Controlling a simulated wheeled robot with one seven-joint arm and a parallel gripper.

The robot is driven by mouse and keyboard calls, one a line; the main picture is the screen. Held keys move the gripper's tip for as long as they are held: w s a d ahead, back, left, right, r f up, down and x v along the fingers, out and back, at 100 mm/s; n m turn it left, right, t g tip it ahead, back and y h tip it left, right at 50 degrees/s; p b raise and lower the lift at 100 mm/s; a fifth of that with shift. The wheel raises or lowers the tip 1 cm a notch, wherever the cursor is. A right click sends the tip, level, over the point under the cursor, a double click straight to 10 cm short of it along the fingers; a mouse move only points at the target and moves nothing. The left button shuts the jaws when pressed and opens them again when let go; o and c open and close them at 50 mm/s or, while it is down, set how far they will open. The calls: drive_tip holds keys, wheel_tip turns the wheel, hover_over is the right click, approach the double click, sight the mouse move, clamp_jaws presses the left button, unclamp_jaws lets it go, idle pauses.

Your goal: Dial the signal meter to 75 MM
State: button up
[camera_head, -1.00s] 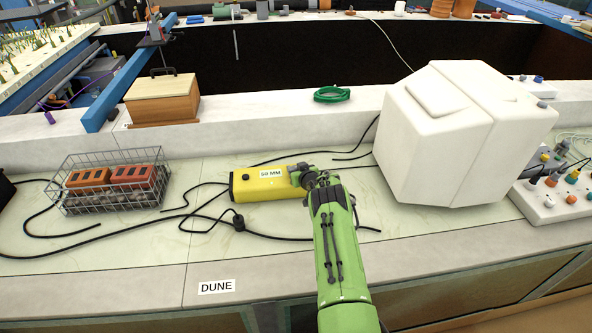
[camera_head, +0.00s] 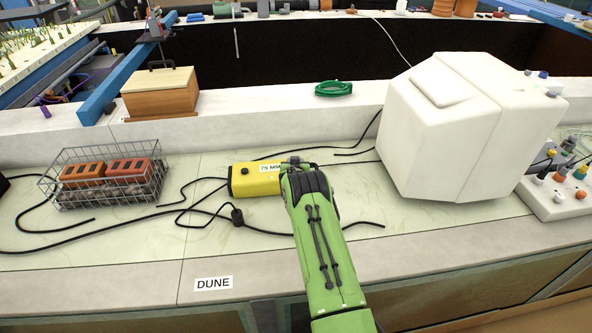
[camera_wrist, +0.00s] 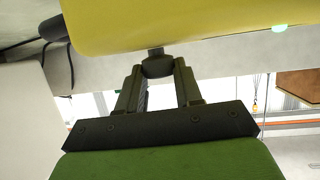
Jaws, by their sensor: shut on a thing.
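The signal meter (camera_head: 246,181) is a yellow box lying on the pale bench top. Its white label reads 75 MM, partly covered at the right by my arm. My gripper reaches the meter's right end in the head view, where my green arm hides the fingers. In the wrist view my gripper (camera_wrist: 159,80) is shut on a small dark knob (camera_wrist: 157,64) that sticks out of the yellow meter (camera_wrist: 170,22).
A wire basket with orange bricks (camera_head: 107,172) stands at the left. A wooden box (camera_head: 160,98) and a green coil (camera_head: 333,89) sit on the ledge behind. A large white block (camera_head: 440,140) stands at the right. Black cables (camera_head: 150,217) cross the bench.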

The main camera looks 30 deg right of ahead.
drive_tip(key=shift+a+f+m+g+h+b, duration=0.1)
drive_tip(key=shift+m+g+h+b, duration=0.2)
drive_tip(key=shift+m+h+b, duration=0.45)
drive_tip(key=shift+b, duration=0.35)
drive_tip(key=shift+w, duration=0.1)
drive_tip(key=o, duration=1)
drive_tip(key=shift+o, duration=0.2)
drive_tip(key=v, duration=1.6)
drive_tip(key=shift+w+r+p, duration=0.2)
drive_tip(key=shift+r+p, duration=0.1)
drive_tip(key=shift+p, duration=0.1)
